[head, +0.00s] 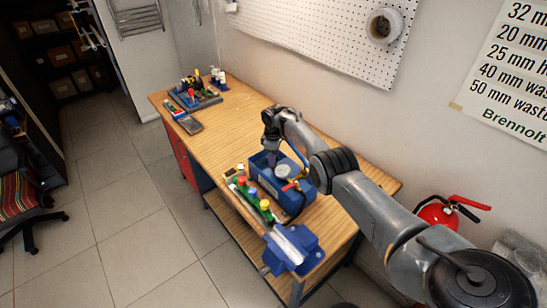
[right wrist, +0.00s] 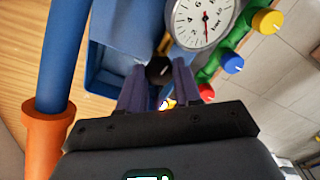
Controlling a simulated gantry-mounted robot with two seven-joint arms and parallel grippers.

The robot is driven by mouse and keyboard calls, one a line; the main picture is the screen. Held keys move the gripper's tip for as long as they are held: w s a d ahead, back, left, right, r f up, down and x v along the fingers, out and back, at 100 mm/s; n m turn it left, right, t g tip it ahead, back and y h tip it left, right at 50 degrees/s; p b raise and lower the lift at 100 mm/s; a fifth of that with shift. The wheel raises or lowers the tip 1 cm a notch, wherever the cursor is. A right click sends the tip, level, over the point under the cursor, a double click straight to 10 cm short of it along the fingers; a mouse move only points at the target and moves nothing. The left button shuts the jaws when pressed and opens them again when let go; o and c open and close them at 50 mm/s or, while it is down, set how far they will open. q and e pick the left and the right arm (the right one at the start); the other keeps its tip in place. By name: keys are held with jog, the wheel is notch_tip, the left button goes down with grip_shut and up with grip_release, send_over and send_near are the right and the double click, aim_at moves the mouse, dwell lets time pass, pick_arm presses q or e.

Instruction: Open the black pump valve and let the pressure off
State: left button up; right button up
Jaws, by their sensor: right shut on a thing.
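The test pump is a blue box (head: 296,201) on the wooden bench, with a round pressure gauge (head: 282,170) on top. In the right wrist view the gauge (right wrist: 203,20) has a white dial; its reading is too small to be sure of. The black valve knob (right wrist: 159,70) with a pale mark sits beside the gauge. My right gripper (right wrist: 157,82) is shut on the black knob, one finger on each side. In the head view the right gripper (head: 269,154) is over the pump's back left part, and the knob is hidden. My left gripper is out of view.
A manifold with coloured knobs (head: 252,194) stands close along the pump's left side. A blue vise (head: 293,251) is at the bench's near end. A tray of fittings (head: 195,104) lies at the far end. The bench middle (head: 228,125) is clear.

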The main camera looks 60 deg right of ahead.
jog(key=o, duration=1)
jog(key=shift+o, duration=0.2)
notch_tip(320, 180, up, 11)
jog(key=p, duration=0.2)
jog(key=shift+p, duration=0.4)
jog(key=shift+f, duration=0.1)
